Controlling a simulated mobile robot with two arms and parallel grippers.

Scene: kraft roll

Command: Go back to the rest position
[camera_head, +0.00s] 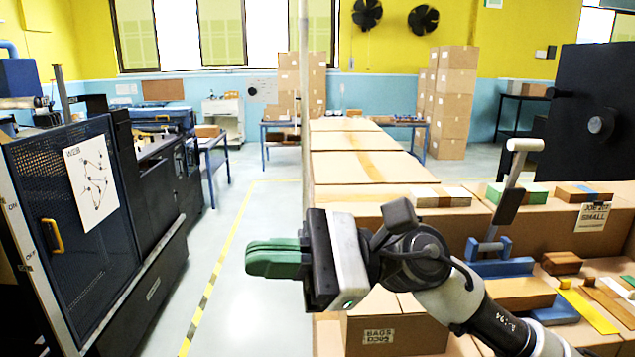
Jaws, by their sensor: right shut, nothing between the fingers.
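My right gripper (270,258) shows in the middle of the head view, with its arm coming in from the lower right. Its green fingers are together, point left, and hold nothing. It is raised in front of the cardboard boxes, with the open floor aisle behind its fingertips. My left gripper is not in the view.
A dark machine (95,220) with a perforated door stands at the left. A row of cardboard boxes (365,165) runs back through the middle. A box marked BAGS (395,330) is below my right arm. Coloured blocks lie at the lower right. The floor aisle (240,210) is clear.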

